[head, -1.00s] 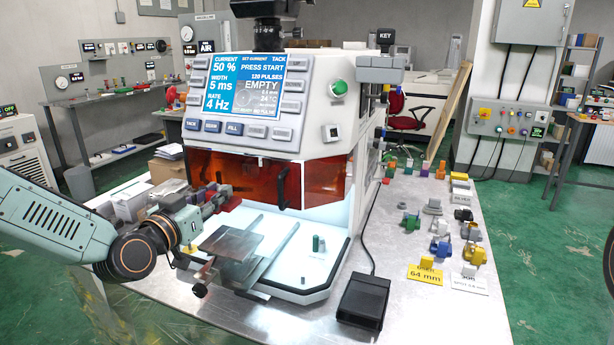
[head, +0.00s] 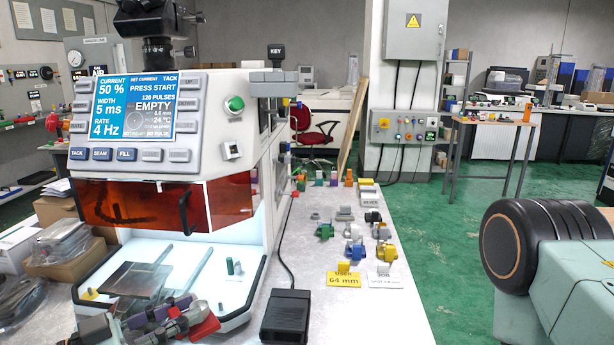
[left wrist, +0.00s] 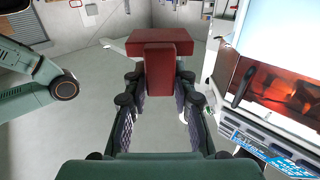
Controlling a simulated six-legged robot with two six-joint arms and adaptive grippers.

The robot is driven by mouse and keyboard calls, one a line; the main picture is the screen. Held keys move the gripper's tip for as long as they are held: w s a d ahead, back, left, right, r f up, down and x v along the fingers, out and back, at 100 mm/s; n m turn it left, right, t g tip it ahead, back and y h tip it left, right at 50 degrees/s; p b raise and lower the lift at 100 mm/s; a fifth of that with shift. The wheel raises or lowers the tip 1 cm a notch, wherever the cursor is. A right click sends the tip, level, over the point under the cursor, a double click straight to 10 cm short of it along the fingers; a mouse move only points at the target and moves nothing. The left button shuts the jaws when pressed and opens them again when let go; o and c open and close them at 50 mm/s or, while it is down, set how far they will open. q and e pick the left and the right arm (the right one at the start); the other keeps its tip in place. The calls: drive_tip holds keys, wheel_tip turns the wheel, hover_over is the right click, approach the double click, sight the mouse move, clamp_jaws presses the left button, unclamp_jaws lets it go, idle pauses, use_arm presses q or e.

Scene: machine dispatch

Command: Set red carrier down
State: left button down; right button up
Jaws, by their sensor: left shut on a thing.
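The red carrier is a red block with a wider bar across its far end in the left wrist view (left wrist: 160,72). My left gripper (left wrist: 158,92) is shut on it, one finger on each side. In the head view, the left gripper (head: 180,322) is at the bottom left, in front of the welder's lit tray, with part of the red carrier (head: 205,328) showing beside it. Whether the carrier touches anything below cannot be told. My right arm's link shows at the right of the head view; its gripper is out of frame.
The welder (head: 215,110) stands over the tray, its amber shield (head: 140,205) down. A grey plate (head: 138,280) lies on the tray. A black pedal (head: 286,315) sits right of it. Several coloured parts (head: 355,255) and a yellow card (head: 344,280) stand farther right.

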sight(183, 337)
use_arm(q)
drive_tip(key=s+d+f+m+g+h, duration=0.1)
drive_tip(key=s+d+f, duration=0.1)
drive_tip(key=s+f, duration=0.35)
drive_tip(key=w+n+t+y, duration=0.1)
drive_tip(key=w+a+r+n+t+y, duration=0.2)
drive_tip(key=shift+w+y+b, duration=0.3)
drive_tip(key=shift+b, duration=0.05)
drive_tip(key=f, duration=0.1)
drive_tip(key=s+d+f+n+t+y, duration=0.1)
drive_tip(key=s+f+n+t+y, duration=0.1)
drive_tip(key=shift+s+d+f, duration=0.1)
drive_tip(key=shift+d+f, duration=0.2)
drive_tip(key=shift+d, duration=0.05)
idle(0.7)
